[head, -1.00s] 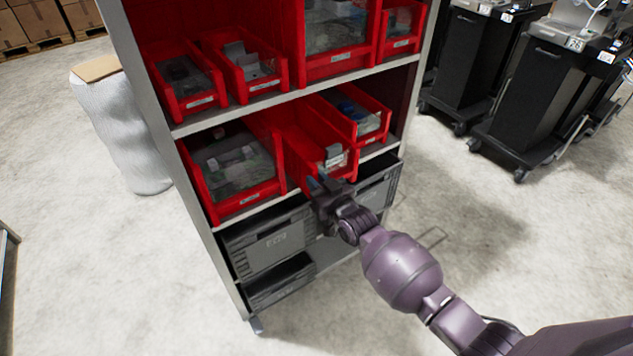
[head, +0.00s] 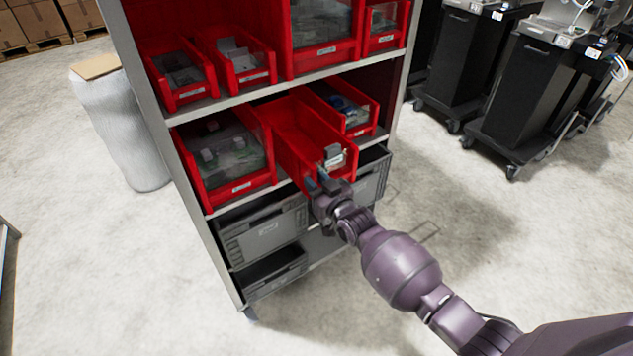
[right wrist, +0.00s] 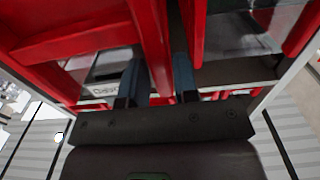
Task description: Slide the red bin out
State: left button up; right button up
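The red bin (head: 302,132) is the middle one on the second shelf of the rack. It sticks out past the shelf edge, further than the bins beside it, and its front dips slightly. Its inside looks mostly empty, with a small grey piece and a label near its front. My right gripper (head: 318,181) is at the bin's front wall. In the right wrist view, its two blue-grey fingers (right wrist: 159,82) stand on either side of a red wall and look closed on it. My left gripper is not in view.
A red bin with clear-wrapped contents (head: 222,160) sits close on the left, and a smaller red bin (head: 350,108) on the right. Grey crates (head: 262,232) stand below. Black carts (head: 525,95) stand at the right. The floor in front of the rack is clear.

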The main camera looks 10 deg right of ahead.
jog(key=o, duration=0.3)
jog(key=shift+o, duration=0.2)
jog(key=p+v, duration=0.1)
jog(key=v, duration=1)
jog(key=shift+w, duration=0.1)
